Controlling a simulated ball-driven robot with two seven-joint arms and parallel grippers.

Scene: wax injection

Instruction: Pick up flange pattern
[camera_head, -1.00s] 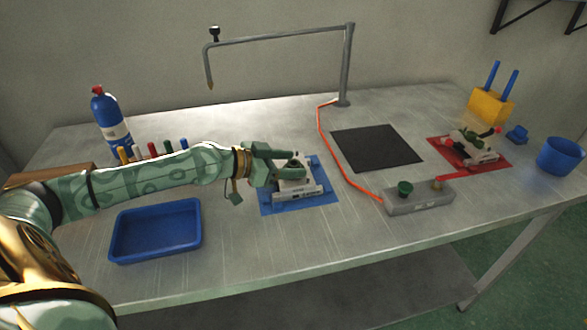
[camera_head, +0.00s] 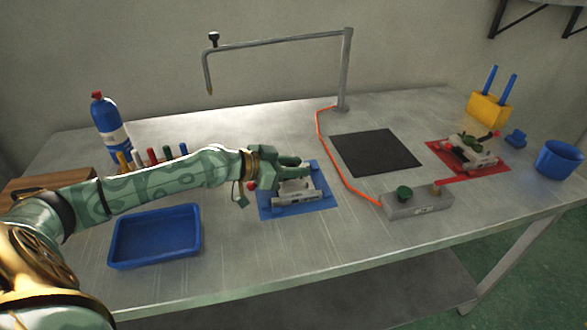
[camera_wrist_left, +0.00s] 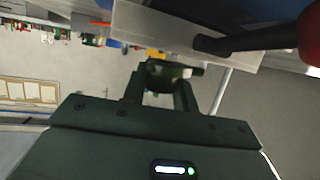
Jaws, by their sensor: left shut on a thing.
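My left gripper (camera_head: 288,174) reaches in from the left over the pale grey mold (camera_head: 294,195) on the blue mat (camera_head: 325,203). In the left wrist view the fingers (camera_wrist_left: 168,84) are shut on a small dark green rounded piece, which I take to be the flange pattern (camera_wrist_left: 168,70). The piece is close to the pale mold block (camera_wrist_left: 185,30), and I cannot tell whether they touch. In the head view my gripper hides the piece. My right gripper is not in view.
A blue tray (camera_head: 155,262) lies front left, with a blue bottle (camera_head: 109,127) behind. A dark mat (camera_head: 376,153), a grey block with knobs (camera_head: 418,203) and a second mold on a red mat (camera_head: 488,171) stand to the right. A bent pipe (camera_head: 280,39) overhangs the back.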

